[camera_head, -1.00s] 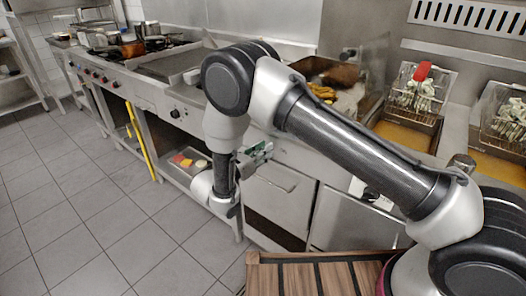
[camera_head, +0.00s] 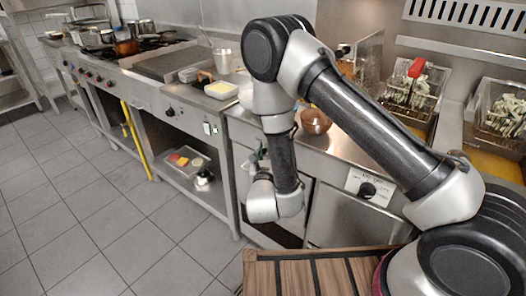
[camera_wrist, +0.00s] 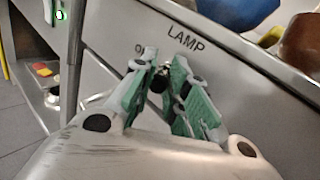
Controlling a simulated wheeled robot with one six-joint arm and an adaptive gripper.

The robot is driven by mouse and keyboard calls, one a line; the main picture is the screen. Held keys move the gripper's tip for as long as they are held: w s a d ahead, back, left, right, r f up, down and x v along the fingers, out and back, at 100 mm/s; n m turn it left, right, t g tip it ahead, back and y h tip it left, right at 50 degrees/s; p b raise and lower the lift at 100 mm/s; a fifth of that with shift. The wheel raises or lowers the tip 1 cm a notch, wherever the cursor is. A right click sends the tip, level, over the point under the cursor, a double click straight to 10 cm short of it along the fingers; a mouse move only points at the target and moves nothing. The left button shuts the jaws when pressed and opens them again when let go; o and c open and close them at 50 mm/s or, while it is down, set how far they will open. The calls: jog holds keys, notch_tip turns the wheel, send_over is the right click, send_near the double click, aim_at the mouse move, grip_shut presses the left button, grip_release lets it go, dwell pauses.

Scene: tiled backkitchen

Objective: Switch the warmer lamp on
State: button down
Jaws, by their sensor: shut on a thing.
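The lamp switch (camera_wrist: 158,84) is a small dark knob on the steel front panel, below the printed word LAMP (camera_wrist: 186,40). A partly covered label starting with O stands just left of it. My gripper (camera_wrist: 165,64), with green-padded fingers, is shut on the knob in the wrist view; the fingers cover most of it. Which way the knob is turned cannot be told.
A brown bowl (camera_head: 314,121) stands on the counter above the panel. Another black knob (camera_head: 367,190) with a white label is to the right. Fry baskets (camera_head: 412,92) stand farther right. A shelf (camera_head: 182,170) with food and a small pot lies lower left.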

jog(key=shift+n+y, duration=0.6)
jog(key=shift+y, duration=0.2)
jog(key=c, duration=1.4)
grip_release()
